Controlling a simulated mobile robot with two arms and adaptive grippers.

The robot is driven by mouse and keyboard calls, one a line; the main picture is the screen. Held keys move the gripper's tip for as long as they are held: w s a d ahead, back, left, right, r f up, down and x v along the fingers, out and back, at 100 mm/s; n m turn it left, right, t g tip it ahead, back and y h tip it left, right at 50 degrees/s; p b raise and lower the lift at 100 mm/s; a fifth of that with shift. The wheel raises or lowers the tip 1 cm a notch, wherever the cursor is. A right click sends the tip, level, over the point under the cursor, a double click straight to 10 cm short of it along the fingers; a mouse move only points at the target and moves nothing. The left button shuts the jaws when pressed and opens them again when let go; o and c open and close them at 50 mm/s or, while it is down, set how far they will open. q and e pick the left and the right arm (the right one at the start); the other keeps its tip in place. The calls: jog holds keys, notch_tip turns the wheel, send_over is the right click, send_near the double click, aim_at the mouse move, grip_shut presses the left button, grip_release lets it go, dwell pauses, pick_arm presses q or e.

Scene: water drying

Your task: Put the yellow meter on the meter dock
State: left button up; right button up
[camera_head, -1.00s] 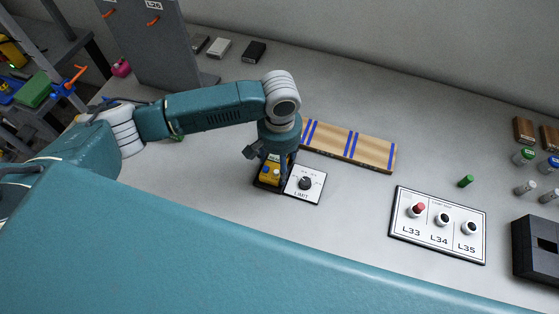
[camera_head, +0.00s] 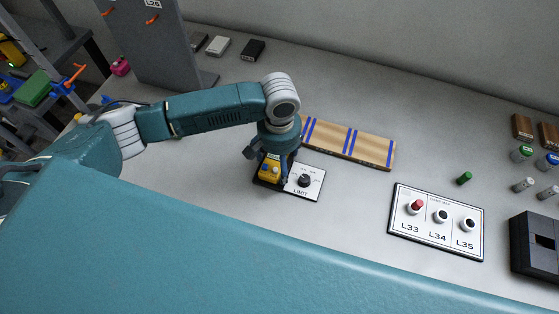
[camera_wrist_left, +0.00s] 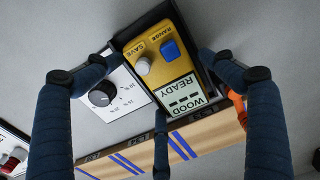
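The yellow meter (camera_head: 269,171) has a blue button, a pale knob and a screen reading "WOOD READY"; it shows large in the left wrist view (camera_wrist_left: 153,72). It lies face up within a black base (camera_head: 257,183), which looks like the meter dock; its dark rim also shows in the left wrist view (camera_wrist_left: 142,23). The seating underneath is hidden. My left gripper (camera_head: 272,168) is right above the meter. In the left wrist view its fingers (camera_wrist_left: 160,88) are spread around the meter, with gaps at both sides. My right gripper is not in view.
A white LIMIT dial panel (camera_head: 304,183) adjoins the black base. A wooden board with blue stripes (camera_head: 347,143) lies behind. A panel with L33, L34 and L35 (camera_head: 437,222) lies to the right, near a green peg (camera_head: 464,178). A grey upright board (camera_head: 150,45) stands at back left.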

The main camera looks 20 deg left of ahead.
pick_arm(q)
jog(key=shift+a, duration=0.15)
notch_tip(320, 180, up, 13)
jog(key=shift+b, duration=0.45)
dwell(0.3)
